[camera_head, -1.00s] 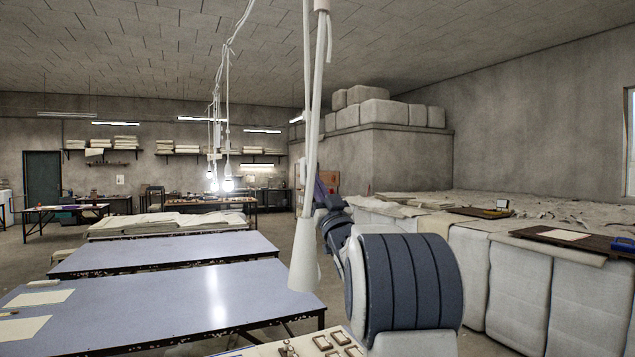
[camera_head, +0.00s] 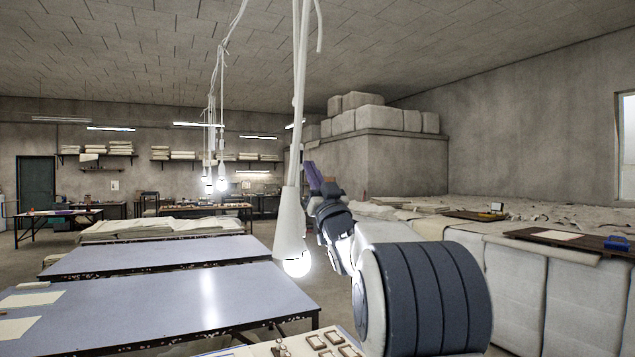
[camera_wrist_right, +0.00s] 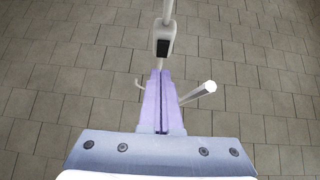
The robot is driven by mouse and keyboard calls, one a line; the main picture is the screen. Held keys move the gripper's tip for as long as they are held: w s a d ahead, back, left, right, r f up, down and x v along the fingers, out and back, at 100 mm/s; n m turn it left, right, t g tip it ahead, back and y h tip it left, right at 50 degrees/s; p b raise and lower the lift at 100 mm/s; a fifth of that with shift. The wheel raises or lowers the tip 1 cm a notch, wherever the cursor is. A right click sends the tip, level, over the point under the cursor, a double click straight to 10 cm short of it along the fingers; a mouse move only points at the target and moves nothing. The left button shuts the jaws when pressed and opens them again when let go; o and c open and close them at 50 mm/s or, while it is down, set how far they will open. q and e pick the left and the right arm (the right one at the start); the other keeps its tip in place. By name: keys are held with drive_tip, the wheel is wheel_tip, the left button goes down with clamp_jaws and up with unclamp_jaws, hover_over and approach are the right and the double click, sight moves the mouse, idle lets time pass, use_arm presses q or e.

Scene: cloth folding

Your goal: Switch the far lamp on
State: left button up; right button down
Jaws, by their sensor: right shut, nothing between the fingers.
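A hanging lamp with a white cone socket (camera_head: 289,220) is close in front of me in the head view, and its bulb (camera_head: 297,264) glows. Other hanging bulbs (camera_head: 222,184) glow farther back. I cannot tell which one the task calls the far lamp. My right gripper (camera_head: 313,175) is beside the near lamp's cords, its purple fingers shut and empty. In the right wrist view, the shut fingers (camera_wrist_right: 161,74) point at a white cord switch with a black rocker (camera_wrist_right: 163,47). The tips are close to its lower end; I cannot tell if they touch. My left gripper is out of view.
Blue-topped tables (camera_head: 160,300) stand at left. A cloth-covered surface (camera_head: 540,225) with boards lies at right. White cords (camera_head: 300,90) hang from the ceiling beside my right arm. A white rod-like piece (camera_wrist_right: 197,94) is right of the fingers in the wrist view.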

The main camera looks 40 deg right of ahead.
use_arm(q)
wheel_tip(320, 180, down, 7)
drive_tip(key=b, duration=0.5)
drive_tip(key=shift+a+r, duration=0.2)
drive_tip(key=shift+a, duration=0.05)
use_arm(e)
drive_tip(key=w+f+v, duration=0.1)
drive_tip(key=v, duration=0.9)
drive_tip(key=shift+w+f, duration=0.2)
